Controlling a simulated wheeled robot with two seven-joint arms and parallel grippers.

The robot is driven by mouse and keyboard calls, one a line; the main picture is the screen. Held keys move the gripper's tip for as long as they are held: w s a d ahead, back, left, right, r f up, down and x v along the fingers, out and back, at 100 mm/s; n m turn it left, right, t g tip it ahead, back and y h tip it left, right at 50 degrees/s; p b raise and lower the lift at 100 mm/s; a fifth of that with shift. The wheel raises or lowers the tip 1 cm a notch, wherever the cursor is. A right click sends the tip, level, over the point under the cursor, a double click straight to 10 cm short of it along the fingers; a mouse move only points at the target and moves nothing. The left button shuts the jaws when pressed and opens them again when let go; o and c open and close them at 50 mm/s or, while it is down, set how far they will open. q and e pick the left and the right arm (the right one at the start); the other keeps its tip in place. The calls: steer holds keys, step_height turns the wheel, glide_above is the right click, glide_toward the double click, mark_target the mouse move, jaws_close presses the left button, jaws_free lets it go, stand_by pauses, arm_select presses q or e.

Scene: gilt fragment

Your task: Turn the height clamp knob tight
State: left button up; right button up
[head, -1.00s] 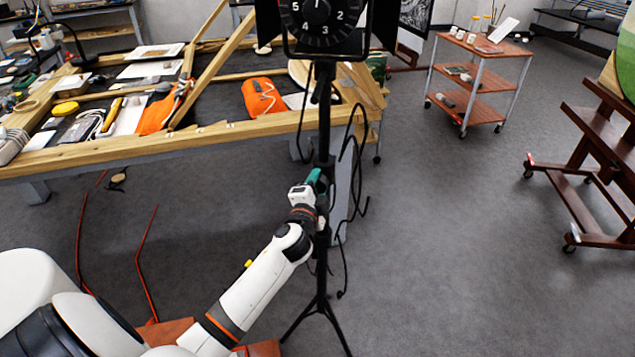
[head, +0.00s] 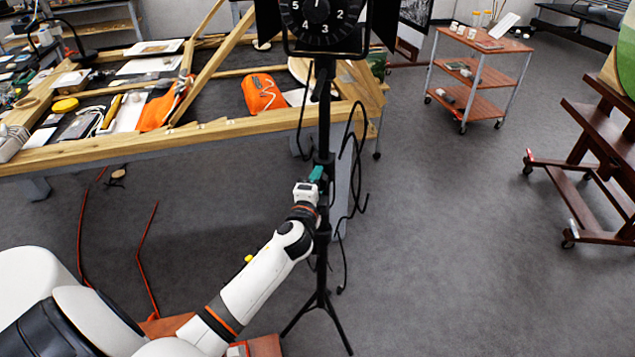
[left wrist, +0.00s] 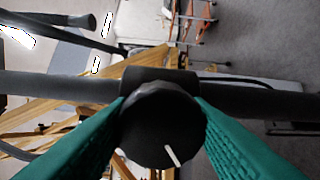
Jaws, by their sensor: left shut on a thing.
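The height clamp knob (left wrist: 162,125) is a round black knob with a white mark on its face, in the left wrist view. It sits on a collar of the black stand pole (head: 324,110). My left gripper (left wrist: 160,130) has its green fingers on both sides of the knob and is shut on it. In the head view the left gripper (head: 317,175) meets the pole at mid-height, and the knob is hidden there. The lamp head with a numbered dial (head: 318,15) tops the stand. My right gripper is not in view.
A wooden-framed workbench (head: 200,135) with tools and an orange pouch (head: 263,94) stands behind and left. Black cables (head: 357,160) hang beside the pole. A red-shelved trolley (head: 473,72) and a wooden easel (head: 590,170) stand right. Grey floor between them is clear.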

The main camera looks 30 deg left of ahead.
arm_select(q)
steer(key=o, duration=1)
steer(key=b+v, duration=0.2)
steer(key=v, duration=1)
steer(key=shift+f, duration=0.1)
